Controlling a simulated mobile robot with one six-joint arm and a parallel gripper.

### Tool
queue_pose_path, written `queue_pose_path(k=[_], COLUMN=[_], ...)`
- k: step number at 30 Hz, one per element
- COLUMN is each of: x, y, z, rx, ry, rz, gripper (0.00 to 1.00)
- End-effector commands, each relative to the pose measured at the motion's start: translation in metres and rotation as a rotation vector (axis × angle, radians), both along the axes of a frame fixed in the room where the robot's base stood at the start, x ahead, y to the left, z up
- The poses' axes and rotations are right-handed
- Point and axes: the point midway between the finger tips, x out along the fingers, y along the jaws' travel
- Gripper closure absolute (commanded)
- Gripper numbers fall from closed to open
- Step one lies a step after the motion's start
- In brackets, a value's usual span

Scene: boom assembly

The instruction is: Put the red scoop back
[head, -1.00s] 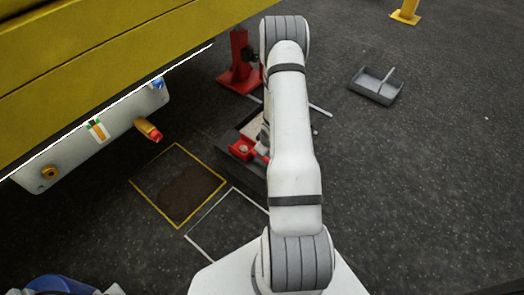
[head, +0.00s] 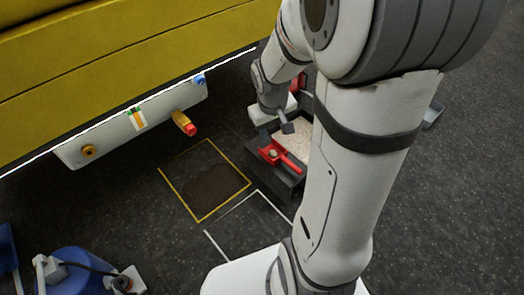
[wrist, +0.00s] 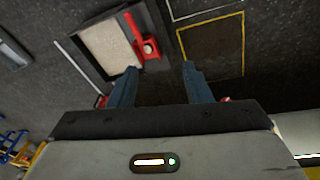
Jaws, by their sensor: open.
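The red scoop (head: 282,156) lies at the near left side of a dark box (head: 262,174) that holds pale grains (head: 293,136). The wrist view shows the scoop (wrist: 138,36) along one side of the box, with something small and pale in its bowl. My gripper (head: 285,122) is above the box's far left part. In the wrist view its two blue-grey fingers (wrist: 158,80) are apart with nothing between them. The scoop is beyond the fingertips and apart from them. My arm hides the box's right side in the head view.
A yellow floor outline (head: 202,221) frames a dark patch; a white outline (head: 225,222) is beside it. The yellow boom (head: 120,65) and a pale panel with a red-tipped knob (head: 184,123) stand left. A grey tray (wrist: 12,50) shows in the wrist view.

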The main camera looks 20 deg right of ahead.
Motion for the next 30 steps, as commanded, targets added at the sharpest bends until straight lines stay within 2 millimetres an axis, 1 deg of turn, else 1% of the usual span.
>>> queue_pose_path(k=[1, 3, 6, 9, 12, 16, 30], x=[-0.016, -0.039, -0.071, -0.096, -0.112, -0.12, -0.119], y=[0.014, 0.03, 0.05, 0.064, 0.075, 0.08, 0.079], z=[0.017, 0.033, 0.05, 0.06, 0.066, 0.068, 0.068], rx=[0.014, 0.039, 0.077, 0.105, 0.125, 0.135, 0.134], ry=[-0.002, 0.01, 0.03, 0.047, 0.059, 0.067, 0.067], rz=[-0.011, -0.029, -0.051, -0.062, -0.069, -0.074, -0.074], gripper=[0.56, 0.56, 0.56, 0.56, 0.56, 0.56, 0.56])
